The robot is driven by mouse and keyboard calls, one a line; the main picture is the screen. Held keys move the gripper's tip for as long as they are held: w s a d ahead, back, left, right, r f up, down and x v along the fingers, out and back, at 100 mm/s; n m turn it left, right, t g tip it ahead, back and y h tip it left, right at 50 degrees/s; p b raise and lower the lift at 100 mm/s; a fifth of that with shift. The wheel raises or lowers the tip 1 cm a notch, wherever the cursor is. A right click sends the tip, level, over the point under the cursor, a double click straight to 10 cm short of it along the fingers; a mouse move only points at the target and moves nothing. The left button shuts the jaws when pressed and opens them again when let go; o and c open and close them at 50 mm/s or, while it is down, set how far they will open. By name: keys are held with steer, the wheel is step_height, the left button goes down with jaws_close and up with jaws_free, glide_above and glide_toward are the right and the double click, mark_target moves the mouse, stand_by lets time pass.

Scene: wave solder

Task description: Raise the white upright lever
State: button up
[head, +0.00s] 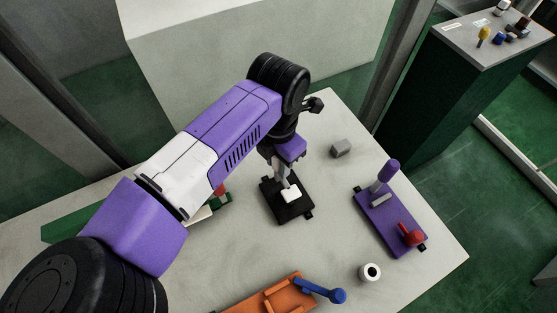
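A black base plate (287,213) lies on the light table near the middle of the head view. A white block-shaped handle (291,194) shows on this base, and I take it for the white lever. Its lower part and any upright shaft are not clear from this angle. My gripper (284,182) points down at the far side of the white handle, very close to it. The fingers are small and partly covered by my wrist. I cannot tell whether they touch the handle or how far apart they are.
A purple base (396,225) with a purple upright post and a red handle (411,236) stands to the right. An orange fixture (272,296) with a blue handle (337,296) is at the front. A grey block (341,148) and a white cylinder (370,272) stand nearby.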

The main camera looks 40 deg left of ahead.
jaws_close()
stand_by(1.1)
